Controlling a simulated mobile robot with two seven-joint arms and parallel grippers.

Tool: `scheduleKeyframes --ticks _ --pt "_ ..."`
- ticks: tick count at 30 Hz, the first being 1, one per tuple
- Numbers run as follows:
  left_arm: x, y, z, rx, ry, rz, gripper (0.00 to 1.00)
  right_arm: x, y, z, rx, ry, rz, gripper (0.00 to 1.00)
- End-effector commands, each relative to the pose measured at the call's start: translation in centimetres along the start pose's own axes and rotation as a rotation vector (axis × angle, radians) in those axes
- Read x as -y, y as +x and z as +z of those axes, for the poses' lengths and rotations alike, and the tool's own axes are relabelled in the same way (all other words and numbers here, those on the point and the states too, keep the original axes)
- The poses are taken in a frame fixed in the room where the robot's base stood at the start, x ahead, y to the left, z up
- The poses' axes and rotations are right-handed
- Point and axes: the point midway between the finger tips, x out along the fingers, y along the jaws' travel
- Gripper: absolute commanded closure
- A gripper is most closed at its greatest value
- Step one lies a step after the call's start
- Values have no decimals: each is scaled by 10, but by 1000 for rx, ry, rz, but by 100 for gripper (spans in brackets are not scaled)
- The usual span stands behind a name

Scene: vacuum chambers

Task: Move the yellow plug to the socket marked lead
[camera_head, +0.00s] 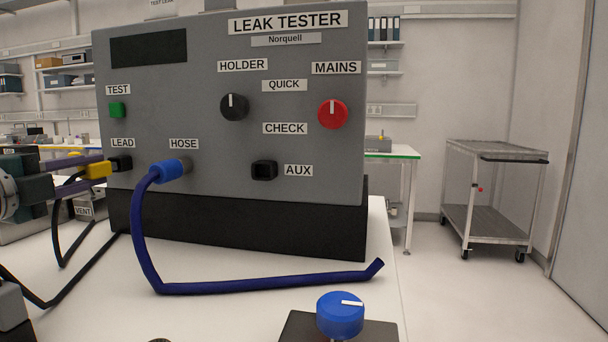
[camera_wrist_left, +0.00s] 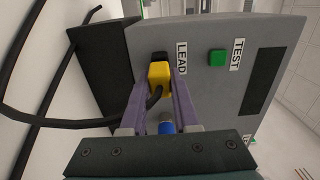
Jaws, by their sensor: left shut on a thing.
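The yellow plug (camera_head: 96,170) is between the fingers of my left gripper (camera_head: 92,168), which is shut on it. The plug points at the black socket marked LEAD (camera_head: 121,164) on the front of the grey leak tester and is right up against it. Whether it is seated inside I cannot tell. In the left wrist view the plug (camera_wrist_left: 159,74) sits between the purple fingers, over the dark LEAD socket (camera_wrist_left: 158,56). A black cable runs from the plug. My right gripper is not in view.
The leak tester (camera_head: 215,160) stands on the white bench (camera_head: 240,315). A blue hose (camera_head: 150,240) is in the HOSE port and curves across the bench. The AUX socket (camera_head: 264,170) is empty. A blue knob (camera_head: 340,314) is at the front.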

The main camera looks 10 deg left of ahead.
Motion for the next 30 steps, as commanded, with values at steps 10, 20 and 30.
scheduleKeyframes --ticks 10,20,30 --pt "1 7 0 0 -1 -2 100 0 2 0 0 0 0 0" --pt "0 9 0 -1 0 0 100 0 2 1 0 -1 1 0" --pt "1 12 0 -1 -1 -2 100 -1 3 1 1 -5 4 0"
